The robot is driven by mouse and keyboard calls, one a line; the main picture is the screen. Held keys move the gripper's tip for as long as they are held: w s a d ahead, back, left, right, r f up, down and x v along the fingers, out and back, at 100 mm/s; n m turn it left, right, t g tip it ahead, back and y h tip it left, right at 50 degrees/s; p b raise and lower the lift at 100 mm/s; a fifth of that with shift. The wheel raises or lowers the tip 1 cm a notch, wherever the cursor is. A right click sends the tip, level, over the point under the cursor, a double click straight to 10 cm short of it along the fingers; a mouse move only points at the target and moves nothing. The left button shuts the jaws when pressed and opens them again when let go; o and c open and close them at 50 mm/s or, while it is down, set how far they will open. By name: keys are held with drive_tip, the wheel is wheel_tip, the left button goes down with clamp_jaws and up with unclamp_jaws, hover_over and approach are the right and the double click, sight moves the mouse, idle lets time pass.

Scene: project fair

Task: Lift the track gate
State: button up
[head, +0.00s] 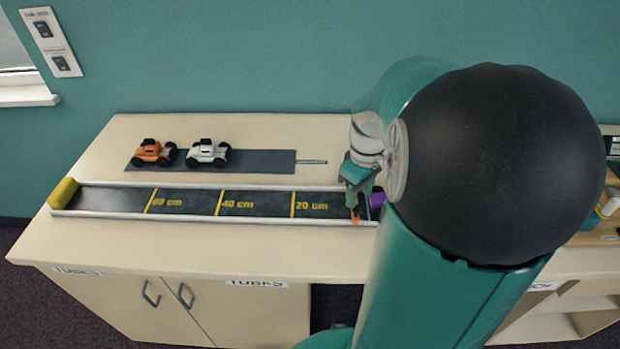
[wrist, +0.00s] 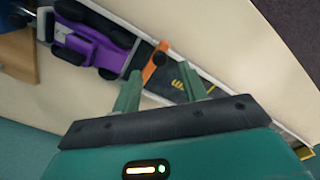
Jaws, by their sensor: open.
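The track gate is an orange bar with a dark knob (wrist: 153,66) across the track in the wrist view; its orange end (head: 355,216) shows in the head view. The black track (head: 255,203) has white rails and yellow distance marks. A purple car (wrist: 95,38) sits on the track just behind the gate; only a bit of it (head: 377,200) shows in the head view. My gripper (wrist: 168,91) is open and empty, its two fingers apart close to the gate. In the head view my gripper (head: 356,190) is over the gate end of the track and partly hides it.
An orange car (head: 153,152) and a white car (head: 207,152) stand on a grey mat (head: 262,161) behind the track. A yellow block (head: 63,193) closes the track's left end. The cabinet top (head: 200,255) in front of the track is clear.

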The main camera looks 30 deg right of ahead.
wheel_tip(320, 180, up, 10)
drive_tip(key=f, duration=0.1)
drive_tip(key=s+a+r+m+t+h, duration=0.1)
drive_tip(key=a+r+t, duration=0.2)
drive_tip(key=a, duration=1.1)
drive_tip(key=shift+r, duration=0.1)
